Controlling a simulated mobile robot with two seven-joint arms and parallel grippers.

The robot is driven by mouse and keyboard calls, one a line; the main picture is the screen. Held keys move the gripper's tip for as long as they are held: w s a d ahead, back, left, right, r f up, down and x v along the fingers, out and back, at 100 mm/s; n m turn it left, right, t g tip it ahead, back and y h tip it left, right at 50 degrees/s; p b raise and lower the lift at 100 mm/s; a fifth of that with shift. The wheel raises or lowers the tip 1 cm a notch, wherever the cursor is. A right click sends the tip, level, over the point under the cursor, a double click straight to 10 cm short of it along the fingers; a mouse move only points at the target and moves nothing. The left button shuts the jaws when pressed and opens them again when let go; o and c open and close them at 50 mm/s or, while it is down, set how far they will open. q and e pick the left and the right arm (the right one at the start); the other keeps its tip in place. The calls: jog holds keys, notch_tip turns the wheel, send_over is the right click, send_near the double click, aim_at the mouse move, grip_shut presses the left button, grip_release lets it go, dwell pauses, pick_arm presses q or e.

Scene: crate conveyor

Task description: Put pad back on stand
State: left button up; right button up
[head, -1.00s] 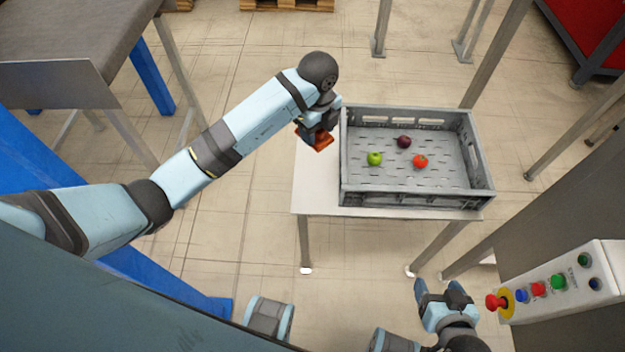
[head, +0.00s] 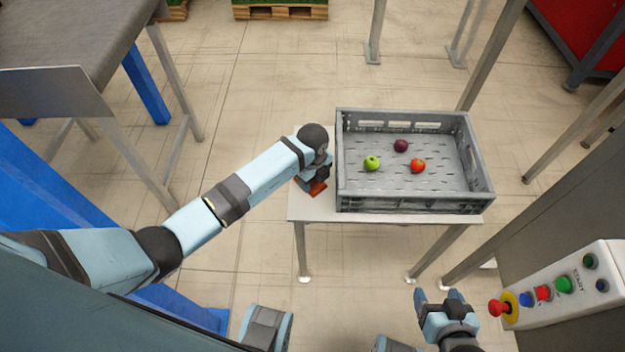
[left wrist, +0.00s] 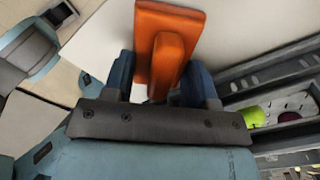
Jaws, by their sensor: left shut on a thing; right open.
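The orange pad (left wrist: 168,55) is between the fingers of my left gripper (left wrist: 163,85), which is shut on its raised grip. In the head view the pad (head: 318,188) shows as a small orange patch below my left gripper (head: 311,184), left of the grey crate. It is over or on the left part of the white-topped stand (head: 305,207); I cannot tell whether it touches the top. My right gripper (head: 439,296) is open and empty, low in the view, in front of the stand.
The grey crate (head: 410,205) fills most of the stand top and holds a green apple (head: 372,163), a red tomato (head: 417,166) and a dark purple fruit (head: 401,146). A button panel (head: 560,285) is at the right. A conveyor (head: 70,60) stands at upper left.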

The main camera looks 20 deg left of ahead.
pick_arm(q)
jog(key=shift+f, duration=0.5)
jog(key=o, duration=0.9)
jog(key=shift+r, duration=0.15)
notch_tip(320, 180, up, 12)
jog(key=p, duration=0.1)
